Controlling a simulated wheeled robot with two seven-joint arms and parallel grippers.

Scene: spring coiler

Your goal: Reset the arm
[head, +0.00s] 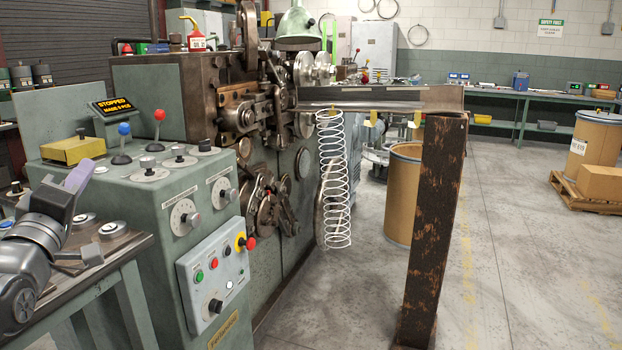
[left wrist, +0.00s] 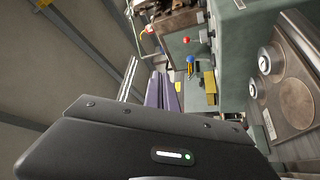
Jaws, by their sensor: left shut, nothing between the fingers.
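My left gripper (head: 80,174) is at the left edge of the head view, raised beside the green control console (head: 130,200). Its purple fingers point up and to the right, shut with nothing between them. The fingers also show in the left wrist view (left wrist: 162,92), with the console's top beyond them. The left forearm comes in from the lower left. My right gripper is in neither view. The spring coiler (head: 155,95) stands behind the console. A long white spring (head: 333,180) hangs below its chute (head: 375,99).
The console carries a yellow box (head: 73,149), blue and red knobbed levers (head: 160,116) and a display reading STOPPED (head: 114,105). A rusty post (head: 434,230) stands at right.

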